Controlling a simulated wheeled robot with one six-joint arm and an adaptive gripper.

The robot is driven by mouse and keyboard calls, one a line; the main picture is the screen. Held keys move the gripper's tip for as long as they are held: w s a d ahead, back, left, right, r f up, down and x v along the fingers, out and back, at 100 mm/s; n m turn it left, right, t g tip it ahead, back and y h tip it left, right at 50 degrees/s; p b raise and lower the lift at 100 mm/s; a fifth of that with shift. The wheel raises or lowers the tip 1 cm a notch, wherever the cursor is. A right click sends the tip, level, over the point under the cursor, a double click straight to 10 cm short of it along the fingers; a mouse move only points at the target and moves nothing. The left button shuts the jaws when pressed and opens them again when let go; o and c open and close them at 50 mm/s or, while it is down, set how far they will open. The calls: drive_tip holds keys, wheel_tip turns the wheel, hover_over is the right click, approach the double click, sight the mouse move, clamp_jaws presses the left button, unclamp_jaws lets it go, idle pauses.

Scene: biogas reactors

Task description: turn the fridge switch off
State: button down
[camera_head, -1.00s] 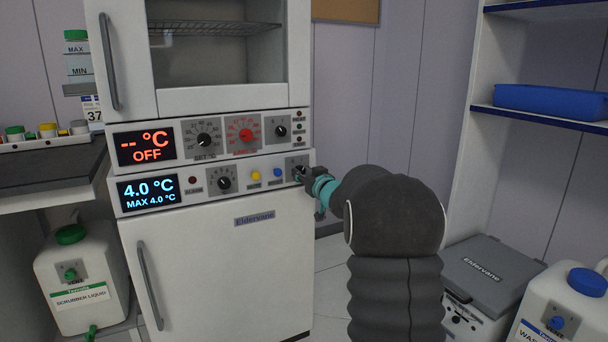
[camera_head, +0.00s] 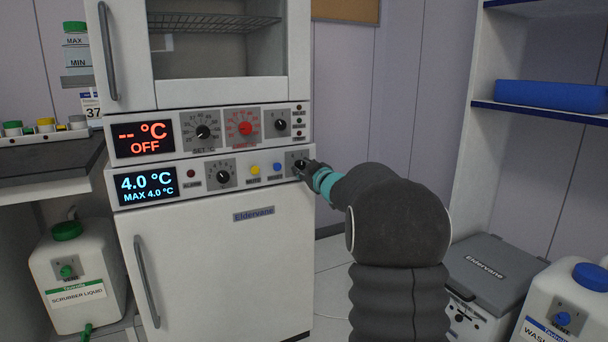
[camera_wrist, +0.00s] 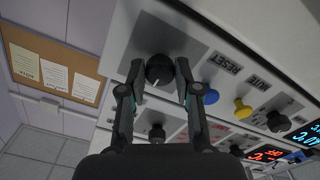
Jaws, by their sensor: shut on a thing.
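The fridge (camera_head: 220,265) is the white lower unit with a control panel along its top. Its display (camera_head: 147,186) is lit and reads 4.0 °C, MAX 4.0 °C. The fridge switch is a black rotary knob (camera_wrist: 159,69) on a grey plate at the panel's right end, with a white pointer mark. My gripper (camera_wrist: 160,74) has one finger on each side of this knob and is shut on it. In the head view my gripper (camera_head: 304,170) reaches the panel from the right and partly hides the knob.
Blue (camera_head: 277,167) and yellow (camera_head: 255,170) buttons and a temperature dial (camera_head: 222,177) sit left of the knob. The incubator panel above has dials (camera_head: 203,132) close by and a display (camera_head: 143,139) reading OFF. A shelf unit (camera_head: 462,130) stands at right.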

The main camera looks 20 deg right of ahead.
drive_tip(key=n+b, duration=0.3)
drive_tip(key=n, duration=0.2)
drive_tip(key=shift+n, duration=0.4)
idle(0.4)
drive_tip(key=c, duration=0.8)
unclamp_jaws()
drive_tip(key=s, duration=1.2)
drive_tip(key=shift+d, duration=0.2)
